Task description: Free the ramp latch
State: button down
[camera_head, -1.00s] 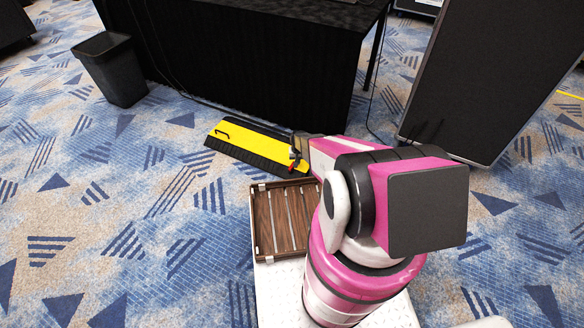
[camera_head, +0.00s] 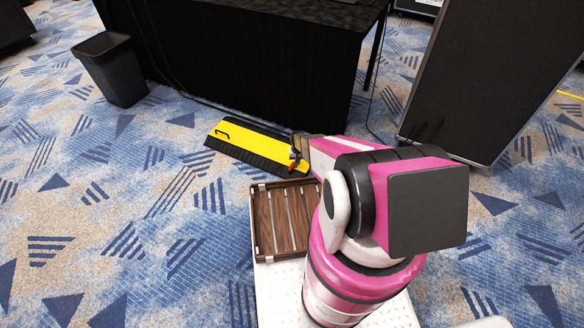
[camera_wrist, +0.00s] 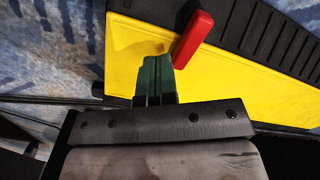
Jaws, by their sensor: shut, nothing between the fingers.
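The cable ramp (camera_head: 238,143) is a yellow lid with black ribbed edges, lying on the carpet in front of the black-draped table. Its red latch (camera_wrist: 192,40) stands slanted on the yellow surface in the wrist view. My gripper (camera_wrist: 155,70) shows dark green fingers, shut with nothing held. The fingertips are over the yellow lid, just left of the latch's lower end; I cannot tell whether they touch it. In the head view, my gripper (camera_head: 298,158) is at the ramp's right end, where my arm hides part of the ramp.
A wooden slatted tray (camera_head: 283,222) sits on my base. A black-draped table (camera_head: 255,60) stands behind the ramp, a dark bin (camera_head: 112,70) at the left, and a large black panel (camera_head: 490,75) leans at the right. The carpet left of the ramp is clear.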

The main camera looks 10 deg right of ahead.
jog(key=shift+f, duration=0.7)
dwell(0.5)
jog(key=shift+w+a, duration=0.1)
jog(key=shift+w, duration=0.1)
jog(key=shift+w+a, duration=0.15)
jog(key=shift+w, duration=0.2)
jog(key=shift+w+a, duration=0.1)
jog(key=shift+w+a, duration=0.25)
jog(key=shift+w, duration=0.05)
jog(key=shift+w+a, duration=0.15)
jog(key=shift+a, duration=0.05)
dwell(0.5)
jog(key=shift+w+a, duration=0.2)
jog(key=shift+a, duration=0.1)
